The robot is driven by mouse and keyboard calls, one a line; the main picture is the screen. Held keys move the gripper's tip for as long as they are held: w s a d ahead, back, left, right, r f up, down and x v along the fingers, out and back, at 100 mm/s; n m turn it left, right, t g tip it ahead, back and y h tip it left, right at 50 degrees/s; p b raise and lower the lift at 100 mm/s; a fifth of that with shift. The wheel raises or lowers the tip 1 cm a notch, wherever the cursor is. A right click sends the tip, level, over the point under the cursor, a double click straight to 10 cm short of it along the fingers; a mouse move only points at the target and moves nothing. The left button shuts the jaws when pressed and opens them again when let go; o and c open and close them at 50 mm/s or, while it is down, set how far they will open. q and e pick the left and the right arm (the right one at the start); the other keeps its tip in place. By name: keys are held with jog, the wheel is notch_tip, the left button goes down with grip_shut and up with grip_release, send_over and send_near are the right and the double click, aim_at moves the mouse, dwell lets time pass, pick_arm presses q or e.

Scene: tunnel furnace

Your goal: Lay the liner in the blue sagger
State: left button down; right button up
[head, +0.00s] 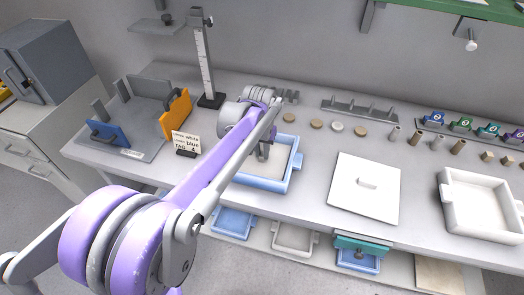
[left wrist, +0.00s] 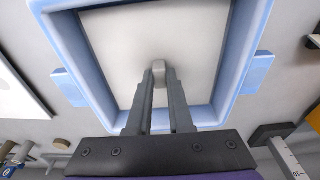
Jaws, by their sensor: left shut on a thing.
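The blue sagger (head: 292,178) stands on the bench as an open square tray with side lugs. Its blue wall surrounds a pale flat square, the liner (head: 283,152), which also shows within the sagger walls in the left wrist view (left wrist: 196,45). The liner looks level; whether it touches the sagger floor I cannot tell. My left gripper (left wrist: 159,75) is over the sagger, its fingers shut on a small pale knob at the liner's middle. In the head view my left gripper (head: 264,152) partly hides the liner and the sagger's left side. My right gripper is not in view.
A white square plate with a knob (head: 378,200) lies right of the sagger, and a white tray (head: 447,205) stands further right. A ruler stand (head: 205,65), orange plate (head: 176,111) and sign (head: 185,141) are at left. Several small cylinders stand behind.

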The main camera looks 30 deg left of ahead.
pick_arm(q)
jog(key=shift+f, duration=0.2)
jog(key=c, duration=0.7)
grip_release()
jog(key=shift+c, duration=0.2)
jog(key=shift+r, duration=0.1)
notch_tip(320, 180, up, 11)
jog(key=s, duration=0.1)
jog(key=shift+s+d+f+p, duration=0.2)
jog(key=shift+s+p, duration=0.1)
jog(key=shift+p, duration=0.15)
